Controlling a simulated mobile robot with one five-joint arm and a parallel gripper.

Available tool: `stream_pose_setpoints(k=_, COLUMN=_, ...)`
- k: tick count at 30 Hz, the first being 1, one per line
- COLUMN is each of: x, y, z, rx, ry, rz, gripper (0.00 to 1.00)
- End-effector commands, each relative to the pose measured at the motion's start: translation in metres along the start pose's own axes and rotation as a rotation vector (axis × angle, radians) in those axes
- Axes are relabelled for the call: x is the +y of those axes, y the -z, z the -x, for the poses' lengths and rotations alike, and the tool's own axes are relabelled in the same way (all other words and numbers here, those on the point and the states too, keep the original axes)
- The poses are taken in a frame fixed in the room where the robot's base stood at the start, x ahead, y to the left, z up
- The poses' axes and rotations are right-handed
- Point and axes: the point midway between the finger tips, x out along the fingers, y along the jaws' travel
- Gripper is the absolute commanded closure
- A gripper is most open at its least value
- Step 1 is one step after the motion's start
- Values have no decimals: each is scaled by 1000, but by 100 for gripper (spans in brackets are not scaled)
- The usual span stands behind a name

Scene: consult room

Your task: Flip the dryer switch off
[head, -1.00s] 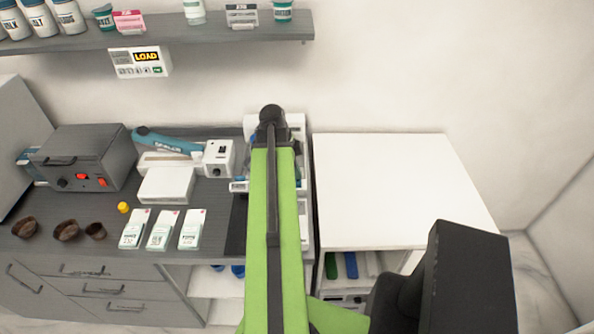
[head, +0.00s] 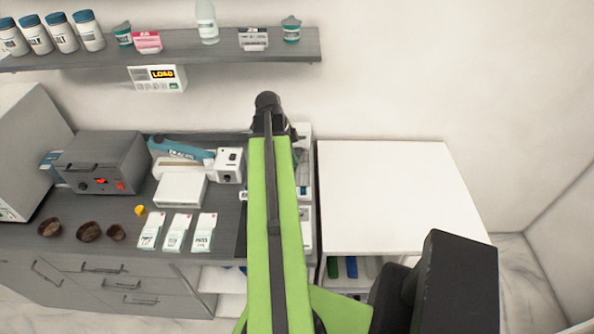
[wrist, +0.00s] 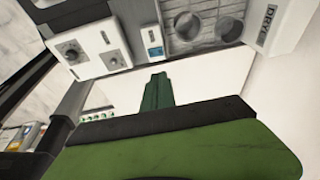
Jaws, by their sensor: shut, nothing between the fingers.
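A white block with dark lettering that reads like "DRYE", cut off (wrist: 278,22), is at the upper right of the wrist view. A grey panel with two round dark openings (wrist: 205,10) is beside it. A small blue-faced part (wrist: 155,38) on a white strip sits left of the openings; I cannot tell whether it is the dryer switch or its position. My gripper (wrist: 156,85) is shut and empty, its green fingers pointing toward this equipment, with no clear contact. In the head view my green arm hides the gripper and much of the white equipment (head: 306,190) behind it.
A white-topped cabinet (head: 390,195) with a bare top stands right of my arm. Left on the counter are a grey box with red switches (head: 100,165), a white sealer (head: 180,188), several cartons (head: 175,233) and brown bowls (head: 88,231). A shelf (head: 190,52) crosses the wall above.

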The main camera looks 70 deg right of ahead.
Motion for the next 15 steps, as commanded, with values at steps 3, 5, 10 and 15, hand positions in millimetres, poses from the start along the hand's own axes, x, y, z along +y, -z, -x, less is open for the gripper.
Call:
stream_pose_setpoints(k=3, x=1, y=0, z=0, rx=0, ry=0, rz=0, gripper=100)
stream_pose_setpoints(k=5, x=1, y=0, z=0, rx=0, ry=0, rz=0, gripper=100)
stream_pose_setpoints(k=10, x=1, y=-1, z=-9, rx=0, ry=0, rz=0, gripper=100)
stream_pose_setpoints(k=15, x=2, y=-2, z=-34, rx=0, ry=0, rz=0, gripper=100)
